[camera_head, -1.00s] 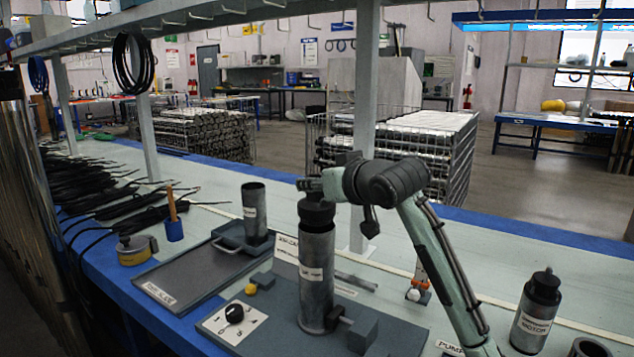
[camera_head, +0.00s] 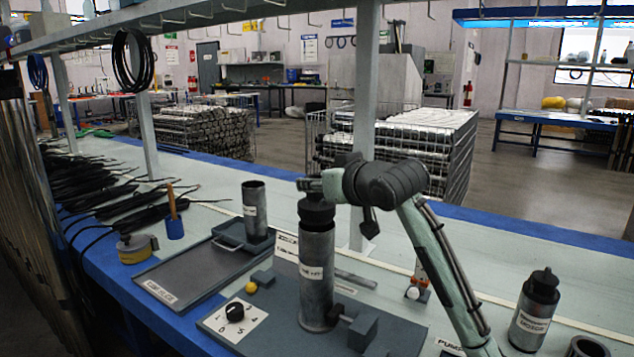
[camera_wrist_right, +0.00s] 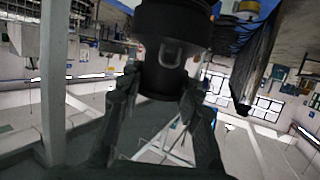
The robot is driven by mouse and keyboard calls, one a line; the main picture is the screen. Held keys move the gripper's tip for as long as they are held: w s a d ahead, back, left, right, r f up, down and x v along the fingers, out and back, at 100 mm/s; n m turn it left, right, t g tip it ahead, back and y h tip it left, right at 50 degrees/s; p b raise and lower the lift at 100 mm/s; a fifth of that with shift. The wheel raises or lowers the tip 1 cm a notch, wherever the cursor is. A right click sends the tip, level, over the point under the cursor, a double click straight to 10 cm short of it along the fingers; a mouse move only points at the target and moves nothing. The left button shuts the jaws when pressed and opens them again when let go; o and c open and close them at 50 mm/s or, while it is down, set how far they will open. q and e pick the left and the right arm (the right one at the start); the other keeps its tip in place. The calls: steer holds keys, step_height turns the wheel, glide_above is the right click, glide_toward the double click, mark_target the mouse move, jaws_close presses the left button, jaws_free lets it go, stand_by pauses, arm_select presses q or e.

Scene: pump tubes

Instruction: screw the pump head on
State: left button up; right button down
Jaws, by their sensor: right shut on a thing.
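My right gripper (camera_head: 312,188) is at the top of an upright grey metal tube (camera_head: 317,278) and is shut on the dark pump head (camera_head: 317,212). The pump head sits at the tube's mouth, upright and in line with it. I cannot tell how far its thread is engaged. In the right wrist view the black pump head (camera_wrist_right: 172,48) is large, with the fingers (camera_wrist_right: 160,110) at either side of its lower end. The tube stands in a holder with a clamp block (camera_head: 350,328) on the dark base board. My left gripper is out of view.
An open tube (camera_head: 254,212) stands on a tray (camera_head: 165,278) to the left. A capped motor cylinder (camera_head: 537,308) stands at the right. A dial plate (camera_head: 238,322) lies in front of the tube. A yellow tape (camera_head: 136,249) and black cables (camera_head: 95,190) lie at the left. A shelf post (camera_head: 360,130) rises behind.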

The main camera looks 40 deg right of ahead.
steer(key=shift+f+b, duration=0.45)
steer(key=shift+f, duration=0.45)
steer(key=c, duration=1)
jaws_free()
steer(key=shift+f, duration=0.1)
steer(key=v, duration=0.7)
steer(key=shift+s, duration=0.3)
steer(key=shift+a, duration=0.1)
